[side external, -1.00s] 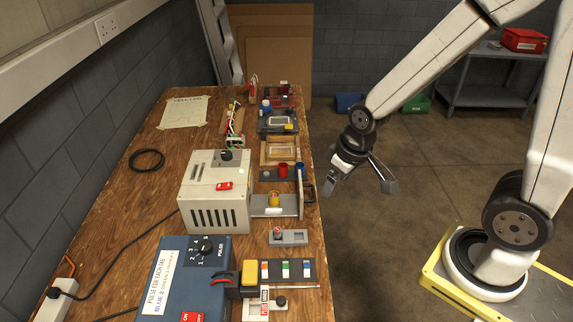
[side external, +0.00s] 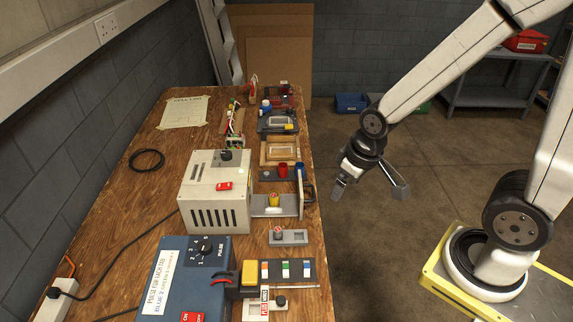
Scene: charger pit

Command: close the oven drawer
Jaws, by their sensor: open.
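The oven (side external: 216,190) is a cream box with dark vent slots, a black knob on top and a red switch. Its drawer (side external: 269,211) is pulled out to the right, with an upright front plate and a dark handle (side external: 309,190) near the bench's right edge. A yellow cup-like piece (side external: 274,199) stands on the drawer. My gripper (side external: 369,193) is open and empty, its fingers spread and pointing down. It is in the air to the right of the handle, past the bench edge, and apart from it.
On the bench (side external: 150,203), a blue pulse box (side external: 185,280) stands in front of the oven. A grey block (side external: 288,237) lies just in front of the drawer. Open floor lies right of the bench.

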